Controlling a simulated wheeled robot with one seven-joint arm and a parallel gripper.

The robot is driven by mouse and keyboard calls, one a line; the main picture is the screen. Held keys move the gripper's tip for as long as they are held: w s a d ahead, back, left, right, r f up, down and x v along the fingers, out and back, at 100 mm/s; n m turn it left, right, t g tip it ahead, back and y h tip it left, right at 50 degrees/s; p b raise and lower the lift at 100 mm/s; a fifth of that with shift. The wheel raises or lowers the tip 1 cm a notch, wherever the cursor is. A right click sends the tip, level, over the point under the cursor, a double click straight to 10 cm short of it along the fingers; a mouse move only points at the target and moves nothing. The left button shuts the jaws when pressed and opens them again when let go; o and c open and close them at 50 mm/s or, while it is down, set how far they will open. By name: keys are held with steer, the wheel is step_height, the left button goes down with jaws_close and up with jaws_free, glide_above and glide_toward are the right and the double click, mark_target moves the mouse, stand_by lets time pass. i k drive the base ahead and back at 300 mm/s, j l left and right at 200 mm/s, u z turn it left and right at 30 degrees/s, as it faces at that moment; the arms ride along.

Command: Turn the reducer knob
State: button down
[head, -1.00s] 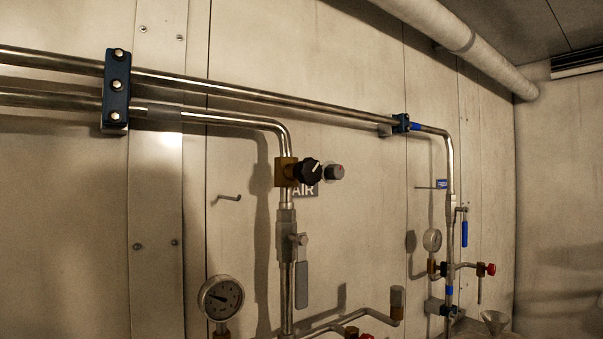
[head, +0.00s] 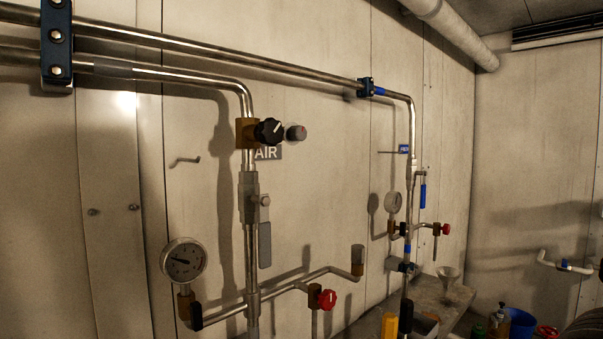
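A black round knob (head: 268,131) with a white pointer line sits on a brass fitting (head: 245,133) on the vertical pipe, left of centre in the head view. It looks like the reducer knob. Its pointer is tilted up to the right. My gripper is not in view.
A round pressure gauge (head: 184,261) and a red valve knob (head: 326,299) sit lower on the pipework. A grey lever handle (head: 265,236) hangs beside the vertical pipe. A bench with a funnel (head: 448,280) and bottles is at the lower right.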

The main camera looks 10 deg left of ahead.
mark_target(270, 132)
steer(key=u, duration=1.25)
